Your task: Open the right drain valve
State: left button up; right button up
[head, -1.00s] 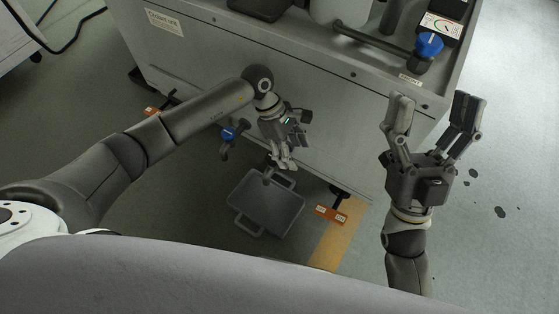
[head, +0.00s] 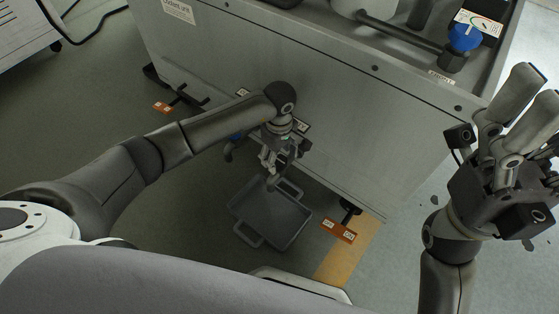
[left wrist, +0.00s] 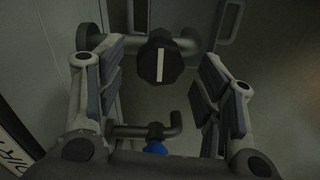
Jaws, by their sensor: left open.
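The right drain valve's dark round knob with a white bar (left wrist: 160,62) shows in the left wrist view, on a grey pipe. It lies between the two fingers of my left gripper (left wrist: 162,90), which is open; I see no finger touching it. In the head view my left gripper (head: 268,160) points down at the cabinet's lower front and hides the knob. The bent outlet (head: 271,182) shows below it. A second valve with a blue knob (head: 237,136) is left of the gripper and also shows in the left wrist view (left wrist: 155,147). My right gripper (head: 530,100) is open and empty at the right.
A grey tray (head: 244,232) with handles is on the floor beneath the outlet. The grey cabinet (head: 370,130) stands close behind the gripper. Another blue-knobbed valve (head: 465,38) and a gauge (head: 482,22) are on its top. Orange feet (head: 338,230) stick out at the floor.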

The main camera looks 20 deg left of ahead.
pick_arm(q)
jog(key=shift+f, duration=0.7)
jog(key=c, duration=1)
